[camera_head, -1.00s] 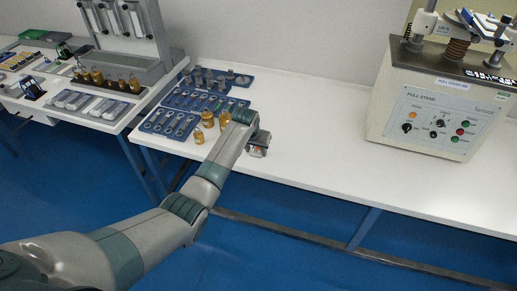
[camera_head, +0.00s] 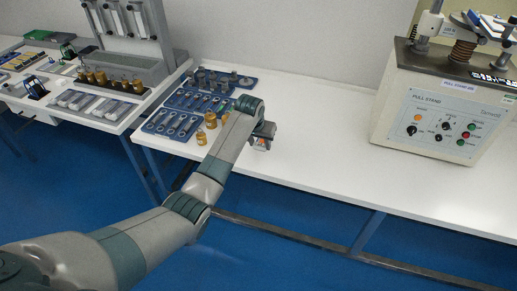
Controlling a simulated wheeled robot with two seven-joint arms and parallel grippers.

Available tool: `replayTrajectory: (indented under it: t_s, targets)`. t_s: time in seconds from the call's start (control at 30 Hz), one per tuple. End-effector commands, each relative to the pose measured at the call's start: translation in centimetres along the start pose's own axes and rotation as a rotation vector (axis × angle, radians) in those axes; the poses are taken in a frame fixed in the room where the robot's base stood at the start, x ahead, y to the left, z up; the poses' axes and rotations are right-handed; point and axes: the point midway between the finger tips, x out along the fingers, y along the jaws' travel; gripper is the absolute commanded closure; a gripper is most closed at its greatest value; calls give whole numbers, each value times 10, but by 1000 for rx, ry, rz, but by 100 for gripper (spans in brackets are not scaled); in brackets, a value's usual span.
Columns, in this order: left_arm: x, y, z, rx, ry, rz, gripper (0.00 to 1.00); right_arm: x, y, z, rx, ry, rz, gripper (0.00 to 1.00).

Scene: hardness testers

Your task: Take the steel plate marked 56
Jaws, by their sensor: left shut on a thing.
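My left gripper (camera_head: 262,141) is over the white bench (camera_head: 320,150), just right of the blue trays. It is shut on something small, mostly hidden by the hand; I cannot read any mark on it. Blue trays (camera_head: 172,124) with several grey metal plates lie on the bench to the left of the gripper. The number 56 cannot be read on any plate at this size. My right gripper is not in view.
Brass weights (camera_head: 201,137) stand beside the trays, close to my left forearm. The pull stand machine (camera_head: 440,110) is at the right. A grey testing rig (camera_head: 135,65) stands at the left. The bench between the gripper and the pull stand is clear.

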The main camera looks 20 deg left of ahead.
Motion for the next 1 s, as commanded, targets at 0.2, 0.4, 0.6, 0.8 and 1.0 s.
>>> replayTrajectory:
  t_s: [0.2,0.4,0.6,0.8,1.0]
  targets:
    - [-16,33,-4,3,3,4,88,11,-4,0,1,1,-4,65]
    - [-38,70,-8,3,4,4,88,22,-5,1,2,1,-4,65]
    - [-56,98,-12,2,2,3,88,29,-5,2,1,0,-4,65]
    - [-65,110,-14,2,1,2,88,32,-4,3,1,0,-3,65]
    - [-66,112,-14,1,0,1,88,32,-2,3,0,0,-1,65]
